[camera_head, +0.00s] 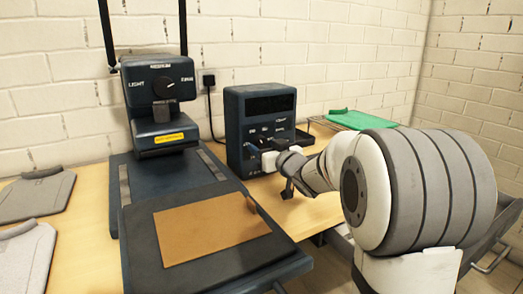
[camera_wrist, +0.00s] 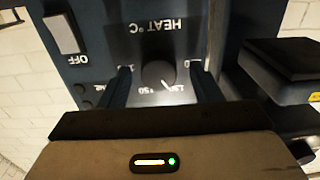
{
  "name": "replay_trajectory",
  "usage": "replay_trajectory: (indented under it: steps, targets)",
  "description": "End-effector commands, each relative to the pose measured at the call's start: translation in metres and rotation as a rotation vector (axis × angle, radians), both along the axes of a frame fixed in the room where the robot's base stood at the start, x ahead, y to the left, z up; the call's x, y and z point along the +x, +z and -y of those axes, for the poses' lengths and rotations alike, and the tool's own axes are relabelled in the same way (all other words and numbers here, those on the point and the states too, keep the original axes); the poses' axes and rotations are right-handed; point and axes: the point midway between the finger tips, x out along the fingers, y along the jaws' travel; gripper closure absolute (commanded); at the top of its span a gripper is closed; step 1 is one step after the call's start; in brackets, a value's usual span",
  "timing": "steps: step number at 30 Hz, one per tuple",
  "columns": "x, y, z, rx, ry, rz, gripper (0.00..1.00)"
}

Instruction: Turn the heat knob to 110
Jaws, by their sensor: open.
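The dark control box (camera_head: 235,125) stands on the wooden table beside the press. In the wrist view its panel is upside down, with the label HEAT°C above a round dark heat knob (camera_wrist: 158,73). The knob's white pointer slants to the picture's lower right, near scale numbers, one reading 150; the number nearest the pointer is too small to read surely. My gripper (camera_wrist: 160,78) is open, one finger on each side of the knob; contact cannot be told. In the head view my gripper (camera_head: 268,157) is at the box's lower front and hides the knob.
A heat press (camera_head: 160,105) with a LIGHT–FIRM dial stands left of the box. Its lower plate (camera_head: 140,240) carries a brown sheet (camera_head: 210,228). Grey folded pieces (camera_head: 35,195) lie at left, a green one (camera_head: 360,120) behind my arm. An OFF switch (camera_wrist: 62,33) is near the knob.

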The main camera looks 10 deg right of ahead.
Motion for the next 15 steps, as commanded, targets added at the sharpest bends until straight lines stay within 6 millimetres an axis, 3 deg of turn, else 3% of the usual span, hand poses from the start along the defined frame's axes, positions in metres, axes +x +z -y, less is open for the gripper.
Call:
replay_trajectory:
  steps: [7,15]
  targets:
    - [0.0009,0.0003,0.0001,0.0,-0.001,0.0,0.42]
    - [0.0008,0.0003,0.0004,0.0,-0.001,0.0,0.64]
